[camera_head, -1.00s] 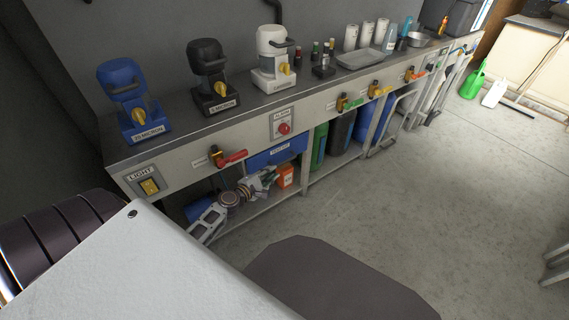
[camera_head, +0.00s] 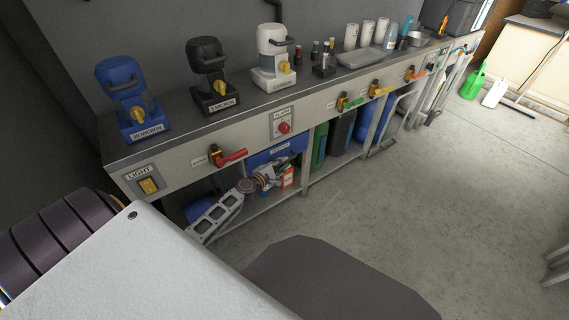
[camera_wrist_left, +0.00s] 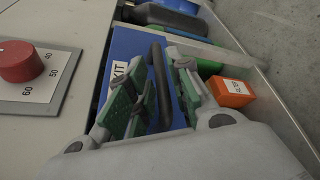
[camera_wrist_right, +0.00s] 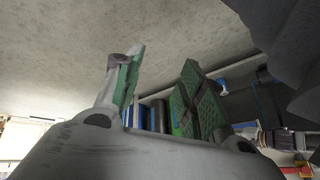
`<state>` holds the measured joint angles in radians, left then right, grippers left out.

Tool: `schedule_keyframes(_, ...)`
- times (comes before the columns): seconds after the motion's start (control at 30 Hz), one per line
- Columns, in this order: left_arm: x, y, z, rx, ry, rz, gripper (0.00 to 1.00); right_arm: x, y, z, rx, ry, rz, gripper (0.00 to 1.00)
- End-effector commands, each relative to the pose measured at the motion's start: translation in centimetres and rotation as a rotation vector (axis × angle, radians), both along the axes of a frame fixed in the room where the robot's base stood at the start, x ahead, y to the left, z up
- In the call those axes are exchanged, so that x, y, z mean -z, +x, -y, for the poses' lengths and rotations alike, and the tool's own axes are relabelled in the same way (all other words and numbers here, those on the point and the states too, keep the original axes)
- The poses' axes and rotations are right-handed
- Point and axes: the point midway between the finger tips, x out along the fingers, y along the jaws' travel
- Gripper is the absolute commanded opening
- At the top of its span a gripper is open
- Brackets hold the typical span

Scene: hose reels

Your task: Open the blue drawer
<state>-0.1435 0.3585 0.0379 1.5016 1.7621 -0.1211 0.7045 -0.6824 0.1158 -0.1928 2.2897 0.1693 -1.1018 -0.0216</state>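The blue drawer (camera_head: 262,158) sits under the bench top, below the alarm switch, and looks closed. In the left wrist view its blue front (camera_wrist_left: 124,48) carries a white label ending in "KIT" and a black bar handle (camera_wrist_left: 160,82). My left gripper (camera_head: 272,174) is at the drawer front. In the left wrist view its green-padded fingers (camera_wrist_left: 164,84) are apart, one on each side of the handle; I cannot tell whether they touch it. My right gripper (camera_wrist_right: 164,62) is open and empty, away from the drawer; it is not visible in the head view.
An orange box (camera_wrist_left: 232,92) stands on the lower shelf close to my left gripper. A red-handled valve (camera_head: 230,158) and the red alarm knob (camera_head: 284,128) stick out from the bench front. Green and dark canisters (camera_head: 340,132) stand to the right. The floor (camera_head: 400,210) is clear.

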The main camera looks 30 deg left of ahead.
Motion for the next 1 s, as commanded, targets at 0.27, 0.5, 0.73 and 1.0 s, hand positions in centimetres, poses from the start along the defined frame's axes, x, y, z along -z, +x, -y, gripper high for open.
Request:
schedule_keyframes(0.27,0.4,1.8,0.1,-0.001,0.0,0.001,0.21,1.0,0.0,-0.2,0.005,0.012,0.01,0.4)
schedule_keyframes(0.5,0.5,2.2,0.1,-0.001,0.0,0.001,0.21,1.7,-0.4,-0.2,0.008,0.014,0.003,0.4)
schedule_keyframes(0.73,0.5,2.2,0.1,-0.001,0.0,0.001,0.21,1.6,-0.5,-0.2,0.007,0.015,0.002,0.4)
schedule_keyframes(1.0,0.5,2.2,0.1,0.0,0.0,0.0,0.0,1.2,-0.2,-0.2,0.008,0.015,0.01,0.4)
